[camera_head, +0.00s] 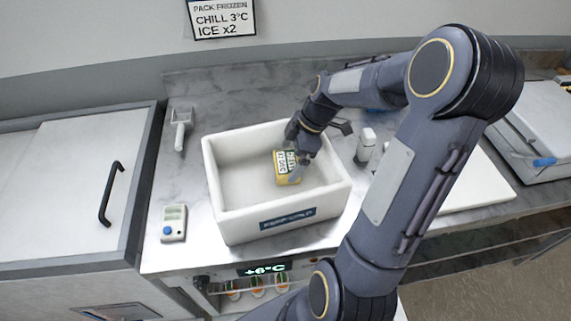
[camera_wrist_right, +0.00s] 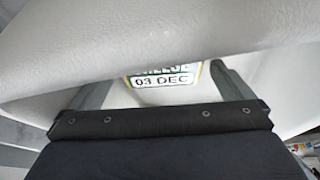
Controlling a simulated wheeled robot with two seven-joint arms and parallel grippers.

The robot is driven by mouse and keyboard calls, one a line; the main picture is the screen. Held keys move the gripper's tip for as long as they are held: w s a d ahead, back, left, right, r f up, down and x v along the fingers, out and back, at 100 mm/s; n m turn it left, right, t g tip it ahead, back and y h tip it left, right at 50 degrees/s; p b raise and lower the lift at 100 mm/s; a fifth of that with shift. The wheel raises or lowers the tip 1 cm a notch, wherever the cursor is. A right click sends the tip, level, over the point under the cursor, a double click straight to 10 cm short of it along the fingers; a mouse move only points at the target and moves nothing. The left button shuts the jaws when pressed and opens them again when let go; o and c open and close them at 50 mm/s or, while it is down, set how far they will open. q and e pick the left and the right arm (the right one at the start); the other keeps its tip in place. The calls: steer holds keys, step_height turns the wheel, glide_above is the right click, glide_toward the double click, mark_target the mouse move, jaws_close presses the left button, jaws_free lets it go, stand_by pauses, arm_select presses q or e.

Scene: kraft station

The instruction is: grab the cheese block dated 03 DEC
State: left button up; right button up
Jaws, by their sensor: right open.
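A yellow cheese block (camera_head: 287,171) with a white label lies in the white bin (camera_head: 225,205), near its right side. In the right wrist view the cheese block (camera_wrist_right: 165,79) shows the print "03 DEC"; its upper part is hidden by a pale wall edge. My right gripper (camera_head: 297,158) is inside the bin, right at the block. Its two fingers are spread, one to each side of the block in the wrist view. I cannot tell whether they touch it. My left gripper is not in view.
The bin walls stand close around my right gripper. A small white bottle (camera_head: 366,144) stands right of the bin. A scoop (camera_head: 180,128) and a small device with a blue button (camera_head: 173,223) lie on the counter to its left. A "+6°C" display (camera_head: 264,269) is below.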

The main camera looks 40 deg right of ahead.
mark_target(287, 161)
steer(key=shift+x, duration=1.55)
steer(key=shift+c, duration=0.4)
steer(key=c, duration=1)
steer(key=shift+r, duration=0.15)
